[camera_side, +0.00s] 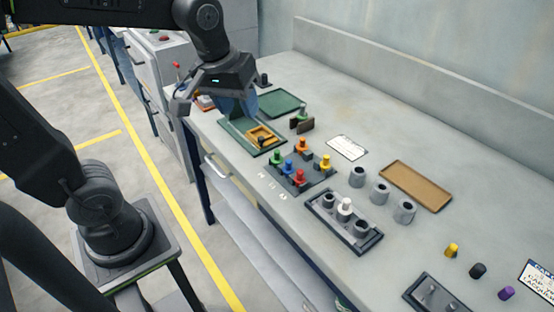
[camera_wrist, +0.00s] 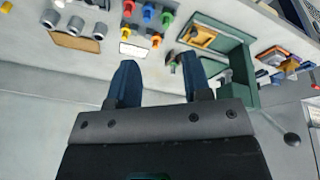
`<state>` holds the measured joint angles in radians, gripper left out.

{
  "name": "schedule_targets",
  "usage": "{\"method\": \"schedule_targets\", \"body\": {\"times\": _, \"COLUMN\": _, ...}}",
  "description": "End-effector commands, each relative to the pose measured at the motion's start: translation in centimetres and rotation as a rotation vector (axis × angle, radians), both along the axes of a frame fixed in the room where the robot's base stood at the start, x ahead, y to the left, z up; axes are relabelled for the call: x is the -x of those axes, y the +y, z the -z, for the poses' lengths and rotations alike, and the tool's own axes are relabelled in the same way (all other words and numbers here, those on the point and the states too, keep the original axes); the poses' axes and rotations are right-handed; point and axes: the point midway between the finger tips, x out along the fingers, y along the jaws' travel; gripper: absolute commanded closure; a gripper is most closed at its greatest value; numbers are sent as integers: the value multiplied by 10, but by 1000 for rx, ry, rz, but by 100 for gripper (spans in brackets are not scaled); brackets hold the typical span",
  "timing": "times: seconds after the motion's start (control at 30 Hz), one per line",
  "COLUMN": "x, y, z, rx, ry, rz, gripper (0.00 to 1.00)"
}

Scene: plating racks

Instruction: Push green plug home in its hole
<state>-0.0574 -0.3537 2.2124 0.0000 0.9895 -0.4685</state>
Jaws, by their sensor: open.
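The green plug (camera_side: 277,157) stands upright in the near-left corner of a dark plug rack (camera_side: 318,181), with blue, red, orange and yellow plugs around it. In the wrist view the green plug (camera_wrist: 167,17) shows near the top edge, beyond my fingertips. How deep it sits is not clear, and its hole is hidden under it. My gripper (camera_side: 240,108) is open and empty, raised above the green tray area, to the left of and apart from the plug. Its two blue fingers (camera_wrist: 160,65) are spread in the wrist view.
A green tray (camera_side: 228,128) with a yellow fixture (camera_side: 263,137) lies left of the plug rack. A brown clamp-like piece (camera_side: 302,125) stands behind. Grey cylinders (camera_side: 380,192), a tan tray (camera_side: 416,186) and another dark rack (camera_side: 322,214) lie to the right.

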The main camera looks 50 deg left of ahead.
Motion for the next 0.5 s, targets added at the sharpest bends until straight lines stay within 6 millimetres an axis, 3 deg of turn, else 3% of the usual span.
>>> {"method": "schedule_targets", "body": {"times": 0.03, "x": -19, "y": 5, "z": 5, "rx": 25, "ry": 44, "rz": -93, "gripper": 55}}
{"method": "schedule_targets", "body": {"times": 0.2, "x": -71, "y": 21, "z": 25, "rx": 91, "ry": 159, "rz": -414, "gripper": 55}}
{"method": "schedule_targets", "body": {"times": 0.33, "x": -100, "y": 32, "z": 44, "rx": 117, "ry": 222, "rz": -610, "gripper": 55}}
{"method": "schedule_targets", "body": {"times": 0.5, "x": -118, "y": 40, "z": 60, "rx": 128, "ry": 266, "rz": -753, "gripper": 55}}
